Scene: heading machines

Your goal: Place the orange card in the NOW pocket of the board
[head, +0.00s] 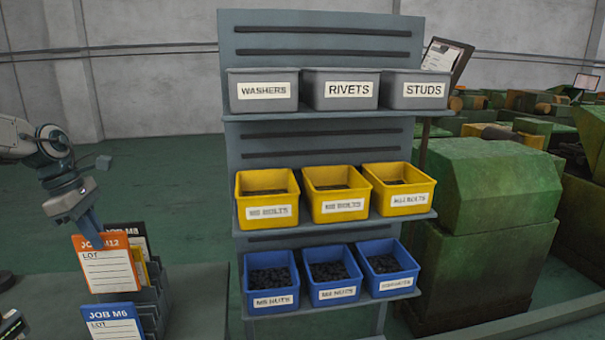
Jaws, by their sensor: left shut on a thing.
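The orange card (108,264) has an orange header reading JOB M12 and a white LOT field. It is upright at the left of the head view, in front of the grey card rack (160,285). My left gripper (92,235) comes down from above and is shut on the card's top edge. I cannot tell whether the card's lower edge is clear of the rack. My right gripper is not in view. No pocket marked NOW can be read in this view.
The rack also holds a blue JOB M6 card (112,322), a black-topped JOB M8 card (134,231) and a yellow one, partly hidden. A shelf stand (240,145) with grey, yellow and blue bins stands at the centre. Green machines (490,190) fill the right.

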